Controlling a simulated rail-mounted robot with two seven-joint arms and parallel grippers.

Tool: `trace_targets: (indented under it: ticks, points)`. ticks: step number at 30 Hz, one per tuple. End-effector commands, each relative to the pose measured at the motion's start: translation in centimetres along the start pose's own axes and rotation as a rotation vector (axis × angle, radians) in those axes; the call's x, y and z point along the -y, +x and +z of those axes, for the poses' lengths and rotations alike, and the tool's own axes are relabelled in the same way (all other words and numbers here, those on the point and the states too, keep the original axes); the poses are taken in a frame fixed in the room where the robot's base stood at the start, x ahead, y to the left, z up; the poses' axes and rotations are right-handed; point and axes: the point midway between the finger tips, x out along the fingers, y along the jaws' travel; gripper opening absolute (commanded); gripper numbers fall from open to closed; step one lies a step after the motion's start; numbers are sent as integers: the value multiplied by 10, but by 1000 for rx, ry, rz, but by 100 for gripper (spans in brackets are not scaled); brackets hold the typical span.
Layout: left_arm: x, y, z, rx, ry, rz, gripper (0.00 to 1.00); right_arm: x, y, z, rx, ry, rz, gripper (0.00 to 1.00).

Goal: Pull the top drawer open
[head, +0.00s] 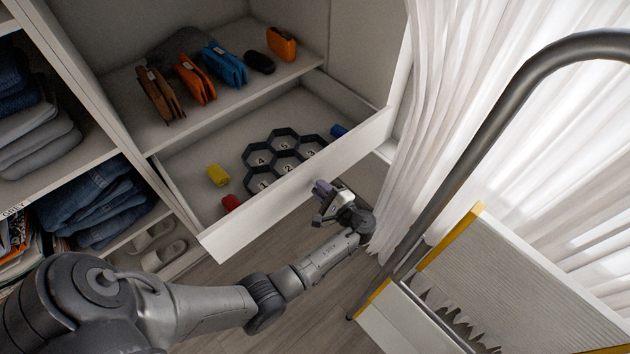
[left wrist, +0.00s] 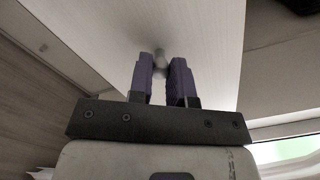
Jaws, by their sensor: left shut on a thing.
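The top drawer (head: 240,226) is white and stands pulled well out of the cubby, its inside visible from above. Its front panel also fills much of the left wrist view (left wrist: 205,45). My left gripper (head: 322,189) is at the outer face of the drawer front. In the left wrist view its purple fingers (left wrist: 161,73) are closed around a small round grey knob (left wrist: 160,52) on that panel. The knob is hidden by the fingers in the head view. My right gripper is in neither view.
The drawer holds a dark hexagonal organizer (head: 285,152), a yellow piece (head: 217,175), a red piece (head: 231,202) and a blue piece (head: 338,130). Pouches stand on the shelf above.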

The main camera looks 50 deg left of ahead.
Motion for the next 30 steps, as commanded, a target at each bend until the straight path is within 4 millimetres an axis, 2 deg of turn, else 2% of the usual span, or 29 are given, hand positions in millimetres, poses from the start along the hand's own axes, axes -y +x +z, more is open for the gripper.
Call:
trace_targets:
  ticks: [6,19,20,27,30]
  points:
    - [1,-12,0,1,-2,-1,0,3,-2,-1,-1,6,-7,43]
    - [0,-14,0,1,-1,0,0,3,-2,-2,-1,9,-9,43]
    - [0,-14,0,1,-1,0,20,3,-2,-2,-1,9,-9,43]
    - [0,-13,0,1,0,0,43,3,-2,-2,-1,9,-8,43]
    - [0,-14,0,1,0,0,44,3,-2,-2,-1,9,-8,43]
